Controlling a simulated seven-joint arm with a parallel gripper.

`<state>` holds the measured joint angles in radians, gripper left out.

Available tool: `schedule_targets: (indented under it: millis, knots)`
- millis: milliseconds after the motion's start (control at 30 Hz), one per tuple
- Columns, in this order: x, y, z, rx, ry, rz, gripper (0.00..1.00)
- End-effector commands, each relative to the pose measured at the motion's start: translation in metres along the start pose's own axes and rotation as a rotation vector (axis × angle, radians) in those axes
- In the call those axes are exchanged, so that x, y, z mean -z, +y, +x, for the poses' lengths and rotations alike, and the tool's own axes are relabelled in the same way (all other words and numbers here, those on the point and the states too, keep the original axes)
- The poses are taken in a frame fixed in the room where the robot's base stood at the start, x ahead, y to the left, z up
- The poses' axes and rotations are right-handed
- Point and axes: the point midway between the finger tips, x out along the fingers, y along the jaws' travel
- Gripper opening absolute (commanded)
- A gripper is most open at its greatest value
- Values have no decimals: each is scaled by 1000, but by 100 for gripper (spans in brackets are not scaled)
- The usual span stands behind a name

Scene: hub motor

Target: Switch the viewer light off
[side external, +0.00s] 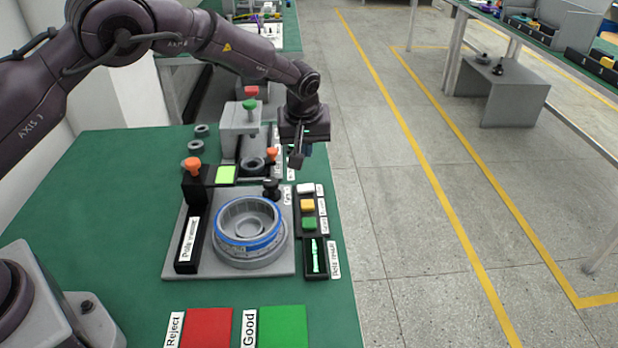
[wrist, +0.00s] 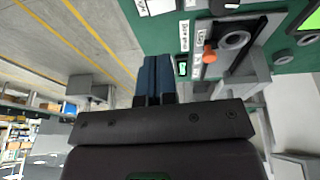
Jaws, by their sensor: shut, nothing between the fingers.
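My gripper (side external: 297,158) is raised over the right edge of the green bench, above the black button panel, touching nothing. In the wrist view its blue fingers (wrist: 156,78) are together and empty. An orange-topped knob (side external: 272,154) stands left of it on the rear fixture; it also shows in the wrist view (wrist: 210,55), to the right of the fingers. A small lit green indicator (wrist: 182,68) is beside that knob. A bright yellow-green lit square (side external: 226,174) sits behind the main fixture. I cannot read which label names the viewer light.
A grey fixture holds a round motor housing with a blue ring (side external: 248,222). White, yellow and green buttons (side external: 308,205) are at its right. Red (side external: 208,328) and green (side external: 283,327) pads lie in front.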

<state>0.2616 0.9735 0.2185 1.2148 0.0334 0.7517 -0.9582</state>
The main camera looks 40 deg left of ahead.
Motion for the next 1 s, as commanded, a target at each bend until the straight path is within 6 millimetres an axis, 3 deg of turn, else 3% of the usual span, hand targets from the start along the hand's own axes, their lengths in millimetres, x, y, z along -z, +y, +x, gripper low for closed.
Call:
schedule_targets:
  millis: [200,433,633,1000]
  knots:
    - [-1,-1,50,2,-2,1,0]
    - [-8,2,86,1,-1,3,0]
    - [-11,4,98,0,0,1,0]
    - [-12,4,99,0,0,1,0]
